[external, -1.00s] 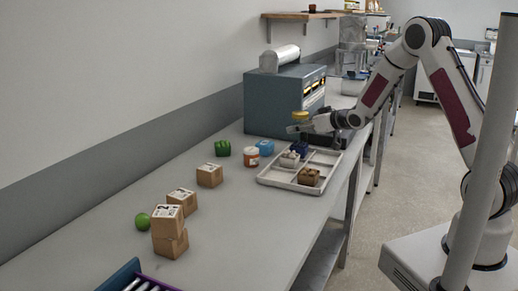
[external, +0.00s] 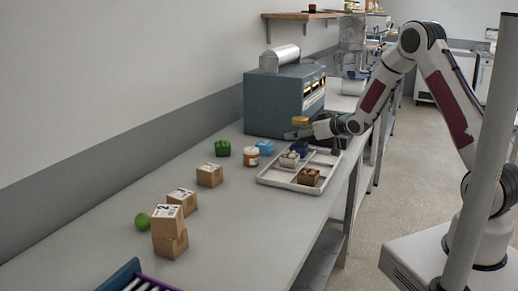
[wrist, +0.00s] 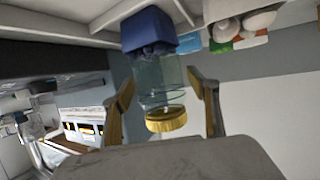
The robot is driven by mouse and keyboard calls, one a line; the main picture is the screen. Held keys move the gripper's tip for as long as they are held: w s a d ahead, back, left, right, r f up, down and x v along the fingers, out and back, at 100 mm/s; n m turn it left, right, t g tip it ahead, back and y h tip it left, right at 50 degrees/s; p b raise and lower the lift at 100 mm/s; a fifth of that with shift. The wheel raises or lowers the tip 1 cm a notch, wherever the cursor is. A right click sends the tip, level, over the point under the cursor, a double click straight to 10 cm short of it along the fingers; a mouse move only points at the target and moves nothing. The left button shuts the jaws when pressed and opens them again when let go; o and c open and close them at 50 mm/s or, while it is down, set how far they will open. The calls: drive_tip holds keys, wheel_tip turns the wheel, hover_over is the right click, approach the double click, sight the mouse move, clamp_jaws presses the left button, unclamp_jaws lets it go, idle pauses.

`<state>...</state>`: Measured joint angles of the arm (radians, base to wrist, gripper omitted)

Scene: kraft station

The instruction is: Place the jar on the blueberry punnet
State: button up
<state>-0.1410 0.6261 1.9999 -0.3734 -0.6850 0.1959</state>
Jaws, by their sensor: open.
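The jar is clear with a yellow lid (external: 300,121). In the wrist view, which looks upside down, the clear jar (wrist: 158,82) stands with its base against the dark blue blueberry punnet (wrist: 150,30). The punnet (external: 300,147) sits in the tray's back part, below the jar. My gripper (wrist: 162,80) is open, with one finger on each side of the jar. Small gaps show between the fingers and the glass. In the external view my gripper (external: 298,134) is just above the punnet and hides most of the jar's body.
The white divided tray (external: 272,179) also holds a light punnet (external: 289,159) and a brown one (external: 309,177). A white jar with an orange label (external: 251,157), blue (external: 265,147) and green (external: 222,148) items stand left. A blue-grey oven (external: 272,103) stands behind.

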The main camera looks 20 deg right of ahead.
drive_tip(key=shift+r, duration=0.15)
drive_tip(key=shift+s+d+r, duration=0.15)
drive_tip(key=shift+s+r, duration=0.05)
drive_tip(key=shift+s, duration=0.1)
drive_tip(key=v, duration=1.1)
drive_tip(key=shift+s, duration=0.1)
idle(0.6)
